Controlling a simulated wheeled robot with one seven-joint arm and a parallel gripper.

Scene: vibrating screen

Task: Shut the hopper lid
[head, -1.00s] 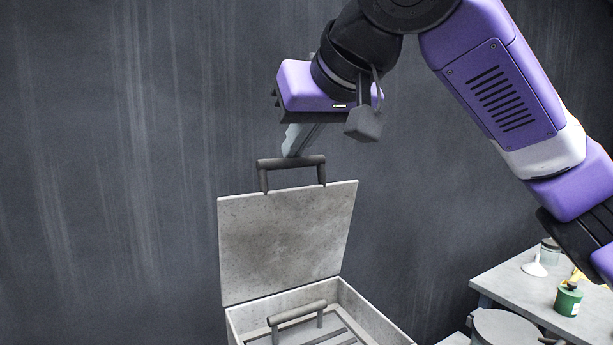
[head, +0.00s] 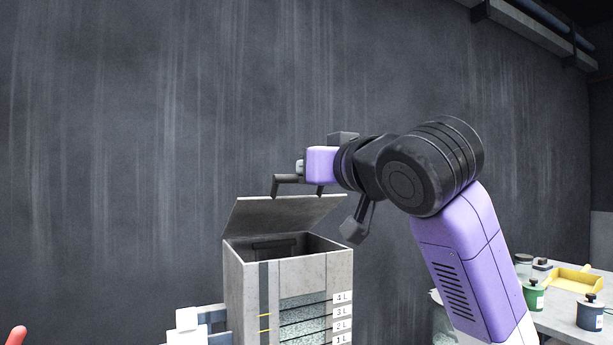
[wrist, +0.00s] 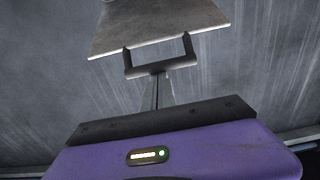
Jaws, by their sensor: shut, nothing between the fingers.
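The hopper (head: 340,285) is a grey box with a dark opening and a level window marked in litres. Its grey lid (head: 280,214) is part open, slanting up from the back rim and apparently leaning forward over the opening. The lid also shows at the top of the wrist view (wrist: 160,25). A dark bar handle (head: 286,179) stands on the lid's raised edge. My gripper (head: 299,166) is shut and empty right at the handle. In the wrist view its fingers (wrist: 157,92) reach the handle bar (wrist: 150,70); exact contact is unclear.
A side table (head: 560,322) at right holds a green canister (head: 534,295), a dark blue canister (head: 590,312) and a yellow tray (head: 577,279). White and blue parts (head: 197,325) stand left of the hopper. A dark wall is behind.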

